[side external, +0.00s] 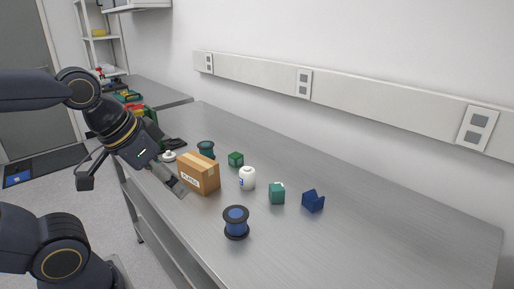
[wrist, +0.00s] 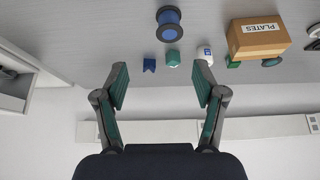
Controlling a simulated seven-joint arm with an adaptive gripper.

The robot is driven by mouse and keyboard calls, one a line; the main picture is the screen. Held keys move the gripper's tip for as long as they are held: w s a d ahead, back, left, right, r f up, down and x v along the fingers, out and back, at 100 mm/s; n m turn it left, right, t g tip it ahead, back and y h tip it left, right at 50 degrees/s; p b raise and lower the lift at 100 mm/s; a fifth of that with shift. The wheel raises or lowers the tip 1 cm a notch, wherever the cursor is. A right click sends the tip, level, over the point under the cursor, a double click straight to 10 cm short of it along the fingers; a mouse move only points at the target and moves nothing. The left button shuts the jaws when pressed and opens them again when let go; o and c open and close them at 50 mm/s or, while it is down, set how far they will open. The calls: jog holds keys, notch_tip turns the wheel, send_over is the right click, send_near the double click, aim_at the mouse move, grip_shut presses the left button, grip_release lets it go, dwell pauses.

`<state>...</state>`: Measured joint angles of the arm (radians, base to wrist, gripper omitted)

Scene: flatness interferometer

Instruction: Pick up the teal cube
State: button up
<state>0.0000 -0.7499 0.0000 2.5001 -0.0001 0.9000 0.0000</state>
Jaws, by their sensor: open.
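The teal cube (side external: 277,194) stands on the metal bench in the side external view, between a white bottle (side external: 247,178) and a dark blue notched block (side external: 313,201). In the wrist view the teal cube (wrist: 173,58) is near the upper middle, between the blue block (wrist: 149,64) and the bottle (wrist: 205,55). My gripper (wrist: 160,65) is open and empty, its two fingers spread apart. In the side external view it is at the left, by the cardboard box and well away from the cube.
A cardboard box labelled PLATES (side external: 199,174) stands near my gripper. A blue spool (side external: 236,223) is in front of the bottle. A green cube (side external: 236,159) and a teal-green spool (side external: 206,149) are behind. The bench's right part (side external: 420,240) is clear.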

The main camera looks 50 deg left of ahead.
dwell(0.3)
jog(key=w+d+r+n+t+h, duration=0.1)
jog(key=w+r+n, duration=0.4)
jog(key=n, duration=0.6)
jog(key=n+g+h, duration=0.1)
jog(key=n+g, duration=0.2)
jog(key=n, duration=1.6)
send_over(274, 187)
jog(key=s+a, duration=0.3)
jog(key=s, duration=0.3)
notch_tip(274, 187, down, 14)
jog(key=x, duration=1.1)
jog(key=shift+w+d+r, duration=0.15)
jog(key=shift+w+r, duration=0.05)
jog(key=shift+w, duration=0.1)
jog(key=x, duration=0.2)
jog(key=w+x, duration=0.1)
jog(key=x, duration=0.2)
jog(key=shift+w+d, duration=0.15)
jog(key=shift+d, duration=0.1)
